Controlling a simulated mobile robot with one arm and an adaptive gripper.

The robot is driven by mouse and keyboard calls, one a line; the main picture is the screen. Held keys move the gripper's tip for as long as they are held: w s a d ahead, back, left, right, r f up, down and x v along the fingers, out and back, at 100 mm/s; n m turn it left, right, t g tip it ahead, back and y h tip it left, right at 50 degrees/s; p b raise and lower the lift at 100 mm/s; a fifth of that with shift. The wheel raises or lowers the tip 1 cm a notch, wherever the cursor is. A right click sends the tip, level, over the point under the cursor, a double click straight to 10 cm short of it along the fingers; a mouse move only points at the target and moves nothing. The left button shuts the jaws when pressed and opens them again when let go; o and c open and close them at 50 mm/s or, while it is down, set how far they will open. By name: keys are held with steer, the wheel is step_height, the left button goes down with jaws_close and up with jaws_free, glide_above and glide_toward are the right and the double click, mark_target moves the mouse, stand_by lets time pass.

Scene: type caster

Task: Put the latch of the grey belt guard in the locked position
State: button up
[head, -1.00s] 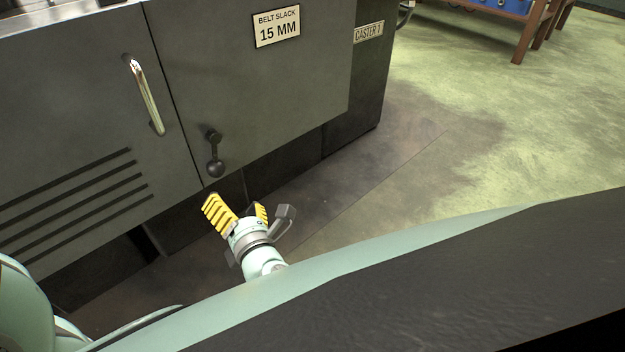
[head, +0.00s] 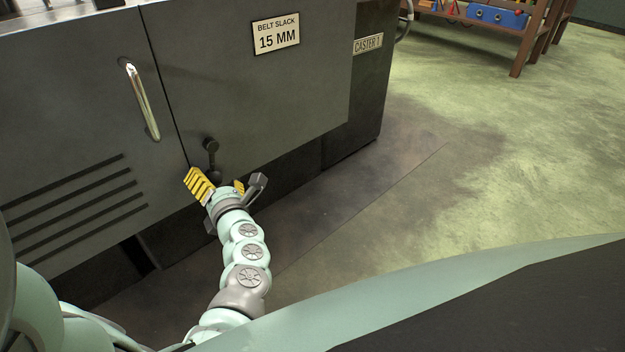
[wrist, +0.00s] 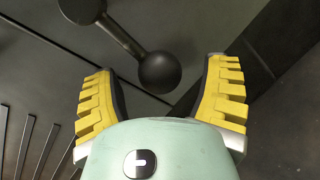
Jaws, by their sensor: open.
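The grey belt guard (head: 285,95) is the flat panel with the "BELT SLACK 15 MM" plate. Its latch (head: 210,147) is a dark lever near the panel's lower left corner, with a round pivot at the top and the arm hanging down. In the wrist view the latch's ball knob (wrist: 160,72) lies between and just beyond my yellow fingertips. My gripper (head: 216,184) is open, just below and in front of the knob, with nothing held. In the head view my gripper partly hides the lower end of the latch.
A left panel (head: 75,110) with a chrome handle (head: 142,101) and vent slots adjoins the guard. A caster label (head: 367,44) is on the machine's right side. A wooden rack (head: 520,45) with a blue item stands at the back right. The floor to the right is clear.

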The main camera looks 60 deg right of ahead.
jaws_close()
stand_by(0.5)
